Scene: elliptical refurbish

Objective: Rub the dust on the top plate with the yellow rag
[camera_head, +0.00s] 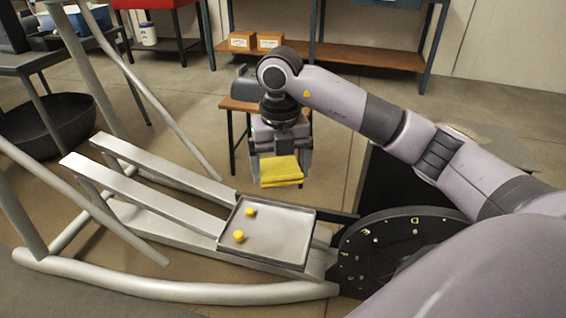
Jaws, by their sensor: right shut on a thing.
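My right gripper (281,158) hangs down in the middle of the picture. It is shut on the folded yellow rag (281,174), which shows below and between its fingers. The rag is in the air, beyond the far edge of a grey metal tray (285,238), and appears apart from it. Two small yellow round pieces lie on the left part of the tray. To the right is a black round plate (400,250) with several pale yellow flecks on its face. I cannot tell for sure which surface is the top plate. My left gripper is not in view.
The elliptical's silver frame (180,292) and two long rails (130,187) fill the lower left. A small wooden-topped stool (238,104) stands behind my gripper. A dark round bin (50,125) is at the left. A shelf with cardboard boxes (256,40) is at the back.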

